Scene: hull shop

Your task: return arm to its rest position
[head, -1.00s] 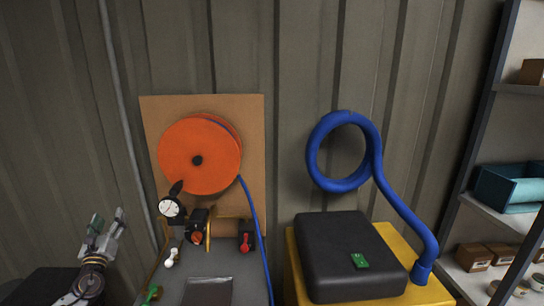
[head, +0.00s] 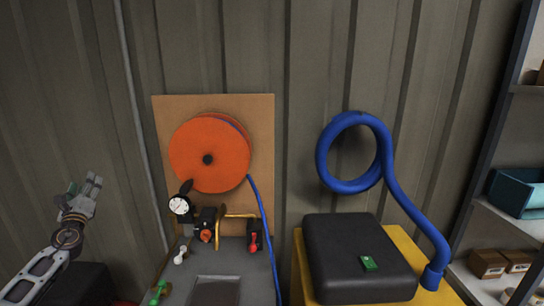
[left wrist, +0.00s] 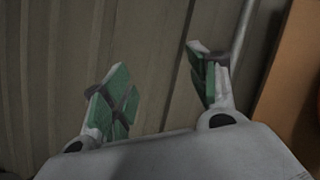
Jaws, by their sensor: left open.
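My left gripper (head: 80,194) is raised at the left of the head view, in front of the corrugated wall and left of the orange hose reel. In the left wrist view its two green-padded fingers (left wrist: 160,92) stand apart with nothing between them. The gripper touches nothing that I can see. My right gripper is in neither view.
An orange reel (head: 190,150) hangs on a brown board (head: 262,110) above a grey bench with a gauge (head: 179,205) and valves. A black case (head: 350,260) lies on a yellow unit beside a blue hose (head: 398,205). Shelves (head: 525,100) stand at right.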

